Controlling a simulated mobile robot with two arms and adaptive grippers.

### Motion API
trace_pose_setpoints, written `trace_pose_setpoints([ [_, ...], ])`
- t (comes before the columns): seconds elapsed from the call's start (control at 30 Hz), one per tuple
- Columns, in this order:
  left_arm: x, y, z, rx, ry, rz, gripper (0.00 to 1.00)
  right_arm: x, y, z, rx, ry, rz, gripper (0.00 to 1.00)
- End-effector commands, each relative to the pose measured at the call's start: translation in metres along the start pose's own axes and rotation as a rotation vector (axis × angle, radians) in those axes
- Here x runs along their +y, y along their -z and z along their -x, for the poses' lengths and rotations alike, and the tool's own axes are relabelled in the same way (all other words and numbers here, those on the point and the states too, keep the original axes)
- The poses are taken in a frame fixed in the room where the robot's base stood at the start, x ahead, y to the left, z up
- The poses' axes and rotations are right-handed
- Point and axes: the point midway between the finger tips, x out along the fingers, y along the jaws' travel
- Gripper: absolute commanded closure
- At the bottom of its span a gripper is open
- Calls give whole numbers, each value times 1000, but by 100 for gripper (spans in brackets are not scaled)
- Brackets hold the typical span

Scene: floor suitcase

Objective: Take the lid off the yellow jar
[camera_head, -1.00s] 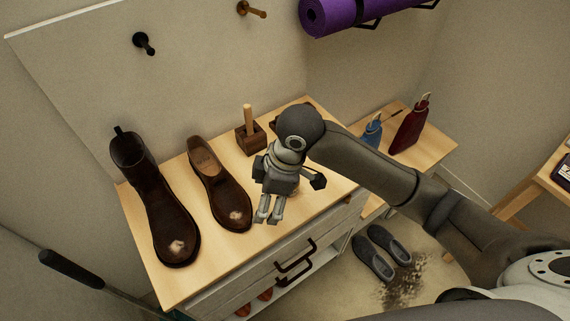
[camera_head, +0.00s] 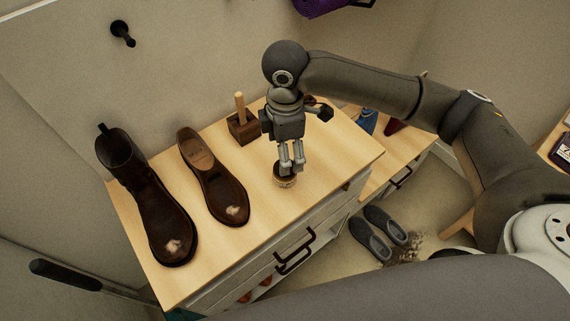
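A small round jar (camera_head: 285,183) with a dark top and a yellowish-tan side stands on the wooden top of the cabinet, near its front edge. My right gripper (camera_head: 291,168) points down right at the dark lid (camera_head: 279,172), its fingertips overlapping the lid in the view. The fingers look close together, but I cannot tell whether they touch or grip the lid. Part of the jar's top is hidden behind the fingers. My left gripper is not in view.
A brown boot (camera_head: 150,195) and a brown shoe (camera_head: 215,180), both with pale toe patches, stand left of the jar. A wooden block with an upright handle (camera_head: 242,125) is behind. Grey shoes (camera_head: 378,232) lie on the floor. The cabinet top's right side is mostly clear.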

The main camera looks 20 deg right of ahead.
Motion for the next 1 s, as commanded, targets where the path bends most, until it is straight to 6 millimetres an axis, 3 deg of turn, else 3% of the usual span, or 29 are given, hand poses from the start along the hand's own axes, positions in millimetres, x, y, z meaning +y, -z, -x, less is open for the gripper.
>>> trace_pose_setpoints([
  [0.33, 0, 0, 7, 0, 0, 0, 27, 1, 0, -46, -1, 2, 0, 24],
  [0.67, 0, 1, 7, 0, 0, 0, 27, 2, 0, -52, 0, -1, 0, 25],
  [1.0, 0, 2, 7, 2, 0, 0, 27, 2, 0, -52, 0, -1, 0, 69],
])
